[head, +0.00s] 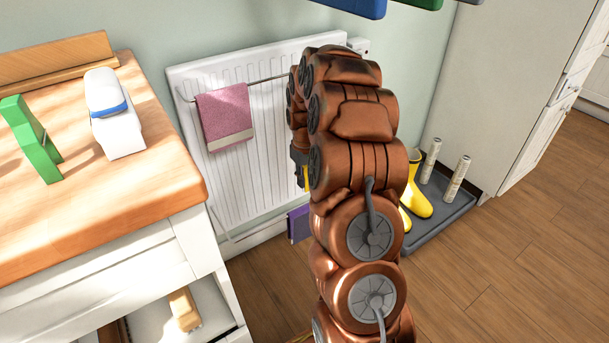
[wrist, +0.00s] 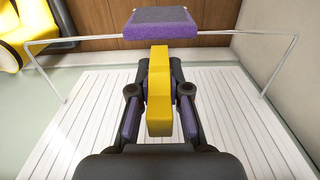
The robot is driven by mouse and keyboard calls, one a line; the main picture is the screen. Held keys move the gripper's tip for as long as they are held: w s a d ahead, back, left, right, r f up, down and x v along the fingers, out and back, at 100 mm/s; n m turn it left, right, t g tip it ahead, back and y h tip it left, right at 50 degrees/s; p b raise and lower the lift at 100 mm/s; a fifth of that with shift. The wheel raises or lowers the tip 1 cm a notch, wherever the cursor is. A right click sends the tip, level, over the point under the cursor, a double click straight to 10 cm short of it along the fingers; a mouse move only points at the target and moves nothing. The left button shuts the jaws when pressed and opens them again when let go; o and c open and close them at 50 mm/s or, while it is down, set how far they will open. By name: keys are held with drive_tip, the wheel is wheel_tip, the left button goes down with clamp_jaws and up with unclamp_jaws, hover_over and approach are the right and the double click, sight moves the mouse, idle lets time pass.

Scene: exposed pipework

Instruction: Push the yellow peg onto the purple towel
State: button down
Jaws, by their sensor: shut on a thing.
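The yellow peg (wrist: 159,88) is held between the two fingers of my gripper (wrist: 160,105) in the wrist view. The purple towel (wrist: 160,23) hangs over a thin rail straight beyond the peg. In the head view my gripper (head: 299,160) is mostly behind my arm, with a sliver of the yellow peg (head: 307,178) showing. The purple towel (head: 299,224) shows below it, low on the radiator's lower rail, partly hidden by my arm.
The white radiator (head: 245,180) stands against the wall, with a pink towel (head: 225,115) on its upper rail. A wooden worktop (head: 95,215) is at left. Yellow boots (head: 416,198) stand in a grey tray (head: 447,222) to the right. The floor at lower right is clear.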

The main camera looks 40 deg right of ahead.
sight(305, 206)
drive_tip(key=shift+f, duration=4.4)
drive_tip(key=shift+f, duration=0.65)
